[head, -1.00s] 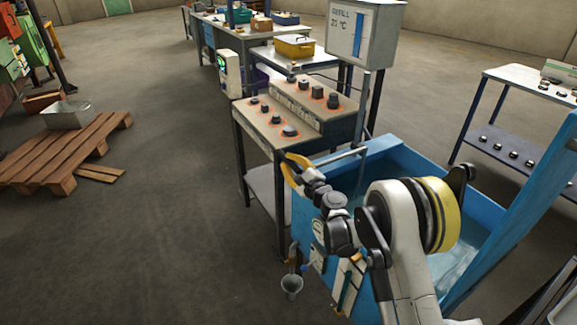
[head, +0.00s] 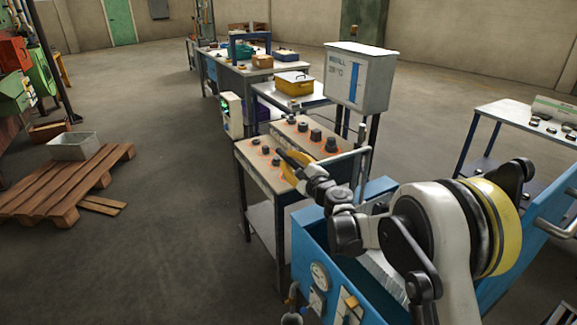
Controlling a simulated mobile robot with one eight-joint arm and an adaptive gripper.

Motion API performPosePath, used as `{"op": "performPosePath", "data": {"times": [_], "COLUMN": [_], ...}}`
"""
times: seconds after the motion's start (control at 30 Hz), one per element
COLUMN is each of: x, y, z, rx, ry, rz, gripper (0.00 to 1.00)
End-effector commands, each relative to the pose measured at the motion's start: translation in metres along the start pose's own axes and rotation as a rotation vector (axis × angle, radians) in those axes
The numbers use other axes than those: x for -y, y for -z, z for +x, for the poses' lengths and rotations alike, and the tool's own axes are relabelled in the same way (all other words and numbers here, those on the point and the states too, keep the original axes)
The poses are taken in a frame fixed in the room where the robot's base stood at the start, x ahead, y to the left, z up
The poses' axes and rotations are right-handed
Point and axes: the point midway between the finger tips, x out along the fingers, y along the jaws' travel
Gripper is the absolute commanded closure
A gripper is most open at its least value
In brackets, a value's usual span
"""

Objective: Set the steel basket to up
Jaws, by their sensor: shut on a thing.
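A blue tank (head: 312,240) stands at the lower right, with a gauge on its front. A bent grey bar (head: 345,157) rises above it and reaches left towards my gripper. A pale grey ribbed surface (head: 382,272) inside the tank looks like part of the steel basket; my arm hides much of it. My gripper (head: 292,165), with yellow on its fingers, is shut at the left end of the bar, above the tank's far left corner. The exact contact is too small to see clearly.
A control desk (head: 262,172) with several dark knobs stands right behind my gripper. A grey-white box (head: 358,80) on posts stands behind the tank. A blue-framed table (head: 505,112) is at the right. The floor at the left is clear up to a wooden pallet (head: 65,185).

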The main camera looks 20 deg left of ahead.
Motion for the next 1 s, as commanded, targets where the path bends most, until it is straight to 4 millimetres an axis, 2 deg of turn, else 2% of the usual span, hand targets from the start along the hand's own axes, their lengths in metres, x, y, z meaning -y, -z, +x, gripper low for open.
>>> {"op": "performPosePath", "data": {"times": [0.47, 0.5, 0.53, 0.57, 0.87, 1.0], "x": [0.006, 0.007, 0.006, 0.006, 0.005, 0.005], "y": [-0.003, -0.003, -0.003, -0.003, -0.003, -0.002], "z": [0.001, 0.001, 0.001, 0.001, -0.001, -0.015], "rx": [-0.001, -0.001, -0.001, -0.001, 0.000, -0.001], "ry": [0.002, 0.002, 0.002, 0.002, 0.001, 0.001], "rz": [0.003, 0.003, 0.003, 0.003, 0.001, 0.001], "gripper": [1.00, 0.71, 0.62, 0.59, 0.59, 0.59]}}
